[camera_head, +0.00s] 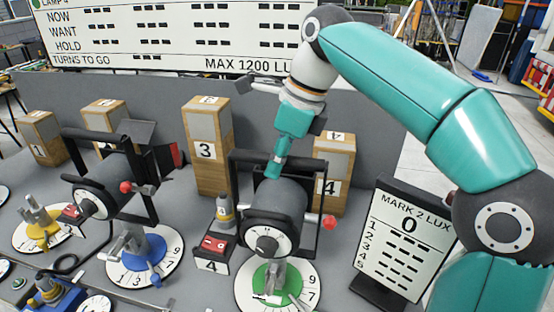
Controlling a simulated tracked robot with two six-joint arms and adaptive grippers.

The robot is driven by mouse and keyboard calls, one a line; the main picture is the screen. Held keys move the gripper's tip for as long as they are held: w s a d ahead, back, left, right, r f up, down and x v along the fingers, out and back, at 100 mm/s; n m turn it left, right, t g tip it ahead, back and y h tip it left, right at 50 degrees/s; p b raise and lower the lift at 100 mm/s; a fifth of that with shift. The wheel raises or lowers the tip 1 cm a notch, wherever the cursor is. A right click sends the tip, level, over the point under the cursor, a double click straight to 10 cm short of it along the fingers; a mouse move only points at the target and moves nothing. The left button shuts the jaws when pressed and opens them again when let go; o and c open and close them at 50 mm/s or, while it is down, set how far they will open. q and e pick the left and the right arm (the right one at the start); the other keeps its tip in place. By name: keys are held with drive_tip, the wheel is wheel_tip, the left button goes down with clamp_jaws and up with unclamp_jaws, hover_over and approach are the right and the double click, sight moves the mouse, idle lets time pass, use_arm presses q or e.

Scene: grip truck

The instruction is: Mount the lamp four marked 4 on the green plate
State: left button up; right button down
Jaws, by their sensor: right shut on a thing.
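The lamp four (290,208) is a dark grey drum with a dial on its front, a black yoke around it and a red knob at its right. It is above the green plate (291,283), which lies in a white numbered dial. A grey post or clamp (274,272) stands on the plate below the lamp. I cannot tell whether lamp and post are joined. My right gripper (278,168) reaches down from above and is shut on the lamp at its top; the exact grip is partly hidden. My left gripper is not in view.
A similar lamp (98,199) stands at left above a blue plate (140,250); a yellow clamp (40,222) is further left. A red-topped box marked 4 (212,250) is close left of lamp four. Wooden blocks (207,150) stand behind. A lux sign (405,235) is at right.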

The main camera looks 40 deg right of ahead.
drive_tip(key=shift+r, duration=0.1)
drive_tip(key=c, duration=1)
unclamp_jaws()
drive_tip(key=shift+o, duration=0.3)
drive_tip(key=shift+f, duration=0.2)
drive_tip(key=shift+v, duration=3.4)
drive_tip(key=shift+s+r, duration=0.1)
drive_tip(key=shift+r, duration=0.3)
